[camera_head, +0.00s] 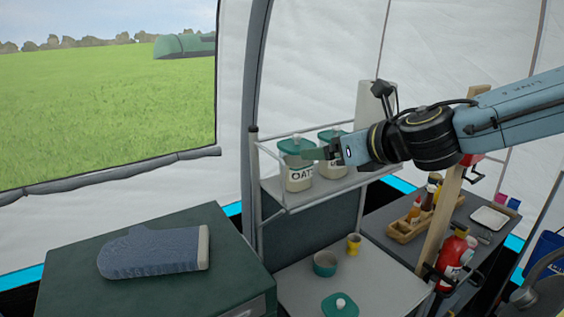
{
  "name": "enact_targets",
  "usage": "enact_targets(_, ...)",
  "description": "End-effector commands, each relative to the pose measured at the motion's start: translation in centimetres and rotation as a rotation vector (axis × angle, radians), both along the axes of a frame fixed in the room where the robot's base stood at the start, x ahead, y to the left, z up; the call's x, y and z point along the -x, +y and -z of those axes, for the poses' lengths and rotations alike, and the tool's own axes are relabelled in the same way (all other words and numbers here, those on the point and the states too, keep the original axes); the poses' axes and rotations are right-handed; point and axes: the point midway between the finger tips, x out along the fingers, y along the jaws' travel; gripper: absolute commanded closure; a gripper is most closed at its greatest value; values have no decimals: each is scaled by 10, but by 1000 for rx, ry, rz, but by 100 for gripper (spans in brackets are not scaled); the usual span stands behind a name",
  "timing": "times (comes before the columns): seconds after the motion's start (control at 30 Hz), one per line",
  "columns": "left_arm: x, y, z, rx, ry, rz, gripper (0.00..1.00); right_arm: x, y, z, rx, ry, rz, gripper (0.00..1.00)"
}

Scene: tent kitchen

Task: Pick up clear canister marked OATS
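The clear canister marked OATS (299,178) stands upright on the wire-railed shelf, with a green lid and pale contents. A second similar canister (333,168) stands close to its right, its label partly hidden. My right gripper (312,154) comes in from the right at lid height. Its fingertips overlap the right side of the OATS canister in the picture, and I cannot tell whether they touch it. The finger gap is not clear from this angle. My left gripper is out of view.
The shelf (315,194) has a thin front rail. Below it, a grey table (385,290) holds a green bowl (325,264), a yellow cup (353,244) and a green lid (340,305). A blue oven mitt (155,252) lies on the dark cabinet. A wooden post (440,225) stands at right.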

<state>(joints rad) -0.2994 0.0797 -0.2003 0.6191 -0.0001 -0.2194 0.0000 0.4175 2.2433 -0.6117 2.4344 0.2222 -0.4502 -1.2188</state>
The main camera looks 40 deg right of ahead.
Motion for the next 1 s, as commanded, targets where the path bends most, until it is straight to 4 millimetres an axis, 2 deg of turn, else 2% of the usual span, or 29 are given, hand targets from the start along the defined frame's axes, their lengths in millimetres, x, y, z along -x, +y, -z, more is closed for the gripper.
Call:
enact_targets(0.3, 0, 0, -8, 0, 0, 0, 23, -40, -2, 18, -6, 4, 0, 10)
enact_targets(0.5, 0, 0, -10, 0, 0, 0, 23, -60, -3, 27, -2, 4, 0, 10)
enact_targets(0.83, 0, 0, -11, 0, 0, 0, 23, -72, -4, 32, -4, 1, 2, 10)
enact_targets(1.0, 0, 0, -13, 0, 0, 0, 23, -81, -4, 41, -5, 4, 2, 10)
